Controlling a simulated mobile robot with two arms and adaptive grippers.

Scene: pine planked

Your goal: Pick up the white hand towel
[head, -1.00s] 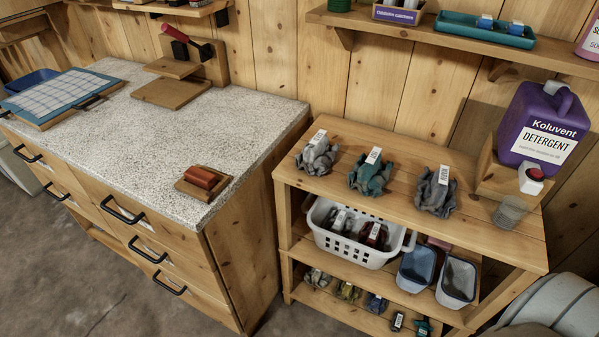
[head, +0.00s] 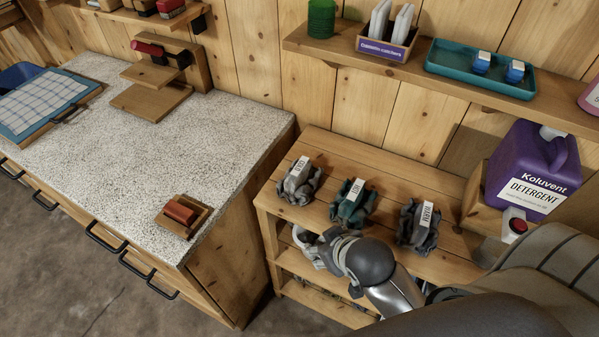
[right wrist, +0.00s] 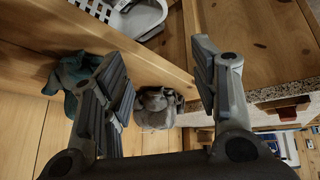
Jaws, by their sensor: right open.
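No plainly white towel shows. The palest crumpled cloth is the light grey bundle (head: 299,181) with a white tag, at the left end of the wooden shelf unit's top (head: 330,146). My right gripper (head: 305,240) is in front of the shelf's front edge, below that bundle, partly hidden by its own wrist. In the right wrist view its fingers (right wrist: 158,55) are open and spread, with nothing held. The grey bundle (right wrist: 158,108) shows between and beyond them, apart from them. My left gripper is not in view.
A teal bundle (head: 352,204) and a darker grey bundle (head: 418,227) lie to the right on the same top. A purple detergent jug (head: 535,170) stands at the right. The speckled counter (head: 150,150) is at the left. A white basket (right wrist: 135,15) is below the top.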

